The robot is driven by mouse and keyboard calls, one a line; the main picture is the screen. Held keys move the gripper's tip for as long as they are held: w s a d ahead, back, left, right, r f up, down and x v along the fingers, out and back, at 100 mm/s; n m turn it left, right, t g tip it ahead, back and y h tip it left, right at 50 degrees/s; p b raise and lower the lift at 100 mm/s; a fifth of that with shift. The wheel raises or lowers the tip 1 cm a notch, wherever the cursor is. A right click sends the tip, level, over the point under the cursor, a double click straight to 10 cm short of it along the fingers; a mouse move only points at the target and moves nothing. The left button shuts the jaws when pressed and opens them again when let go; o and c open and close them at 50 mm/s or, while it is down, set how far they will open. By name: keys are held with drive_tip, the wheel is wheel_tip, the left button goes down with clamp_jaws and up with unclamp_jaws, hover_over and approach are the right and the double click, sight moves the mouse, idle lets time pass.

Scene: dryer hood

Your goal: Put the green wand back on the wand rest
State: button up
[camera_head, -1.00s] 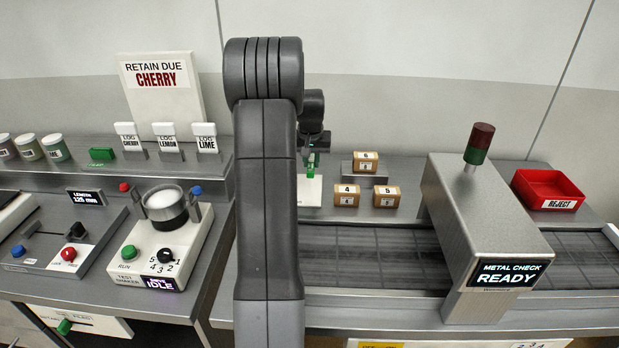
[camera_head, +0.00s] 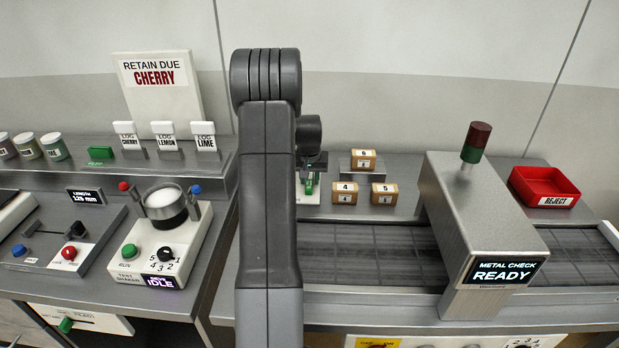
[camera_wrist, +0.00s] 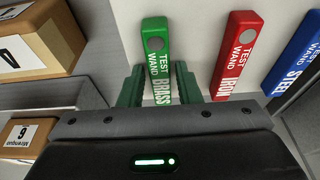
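The green wand (camera_wrist: 157,47), marked "TEST WAND BRASS", lies against a white board (camera_wrist: 197,20) in the wrist view. A red wand marked "IRON" (camera_wrist: 235,50) and a blue wand marked "STEEL" (camera_wrist: 297,60) lie to its right. My gripper (camera_wrist: 159,72) is open, its green fingers on either side of the green wand with gaps showing. The wand's lower end is hidden by my gripper. In the head view my gripper (camera_head: 311,178) is low beside my arm, over the white board (camera_head: 308,198), mostly hidden. I cannot tell which part is the wand rest.
Small numbered boxes (camera_head: 345,192) stand just right of my gripper, one on a raised grey block. The conveyor (camera_head: 370,258) runs in front, through the metal check housing (camera_head: 470,220). A red reject tray (camera_head: 545,187) is at far right. The test shaker (camera_head: 160,240) is left.

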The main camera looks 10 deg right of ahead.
sight(309, 186)
drive_tip(key=shift+o, duration=0.7)
drive_tip(key=shift+r, duration=0.1)
drive_tip(key=shift+r, duration=0.2)
drive_tip(key=b+v, duration=0.1)
drive_tip(key=v, duration=1)
drive_tip(key=shift+s+r, duration=0.2)
drive_tip(key=shift+r, duration=0.2)
drive_tip(key=p+x, duration=0.1)
drive_tip(key=x, duration=1.1)
drive_tip(key=shift+f, duration=0.1)
drive_tip(key=shift+w+r, duration=0.15)
drive_tip(key=shift+r, duration=1.2)
